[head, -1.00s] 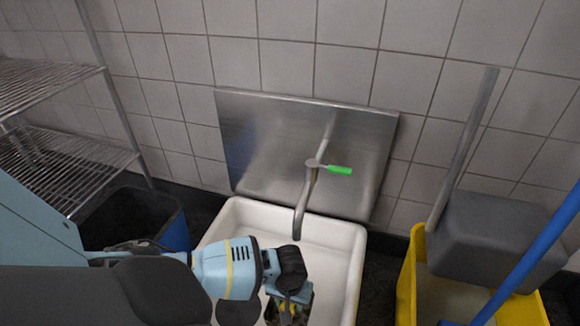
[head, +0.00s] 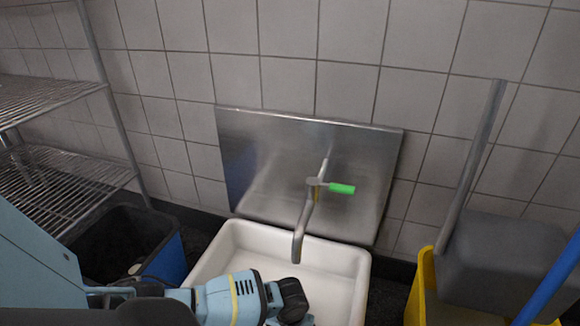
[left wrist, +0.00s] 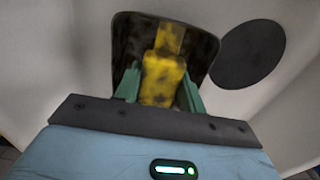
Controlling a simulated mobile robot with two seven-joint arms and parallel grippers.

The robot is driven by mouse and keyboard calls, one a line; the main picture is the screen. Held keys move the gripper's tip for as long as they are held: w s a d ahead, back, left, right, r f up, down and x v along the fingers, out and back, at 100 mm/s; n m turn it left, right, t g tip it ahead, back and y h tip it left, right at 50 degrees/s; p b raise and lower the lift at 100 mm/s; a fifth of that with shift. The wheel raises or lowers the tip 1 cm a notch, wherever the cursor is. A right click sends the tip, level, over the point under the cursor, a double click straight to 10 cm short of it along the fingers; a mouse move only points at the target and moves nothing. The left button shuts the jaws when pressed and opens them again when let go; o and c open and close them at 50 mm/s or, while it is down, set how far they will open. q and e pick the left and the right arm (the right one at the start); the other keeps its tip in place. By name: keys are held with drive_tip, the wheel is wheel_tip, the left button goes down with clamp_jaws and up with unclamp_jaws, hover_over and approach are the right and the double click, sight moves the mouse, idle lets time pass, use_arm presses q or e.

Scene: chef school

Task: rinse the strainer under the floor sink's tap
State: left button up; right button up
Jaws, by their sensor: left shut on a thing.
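The floor sink (head: 345,270) is a white basin below a steel backsplash. Its tap (head: 304,225) has a curved grey spout over the basin and a green lever (head: 342,188) pointing right. No water shows at the spout. My left gripper (left wrist: 158,88) is shut on a yellow handle in the left wrist view. The handle belongs to a dark, mesh-like piece, seemingly the strainer (left wrist: 130,35), held over the white basin. In the head view my left wrist reaches over the basin's front, left of and nearer than the spout. The fingers and strainer are cut off there. My right gripper is not in view.
A dark round drain (left wrist: 248,54) shows beside the strainer. A blue-sided black bin (head: 168,262) and wire shelf (head: 65,182) stand left of the sink. A yellow mop bucket (head: 424,285) with a grey wringer and a blue pole stand right. The tiled wall closes the back.

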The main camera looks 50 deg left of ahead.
use_arm(q)
drive_tip(key=o, duration=1)
drive_tip(key=shift+o, duration=1)
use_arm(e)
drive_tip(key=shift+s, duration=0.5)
use_arm(q)
drive_tip(key=shift+r, duration=0.15)
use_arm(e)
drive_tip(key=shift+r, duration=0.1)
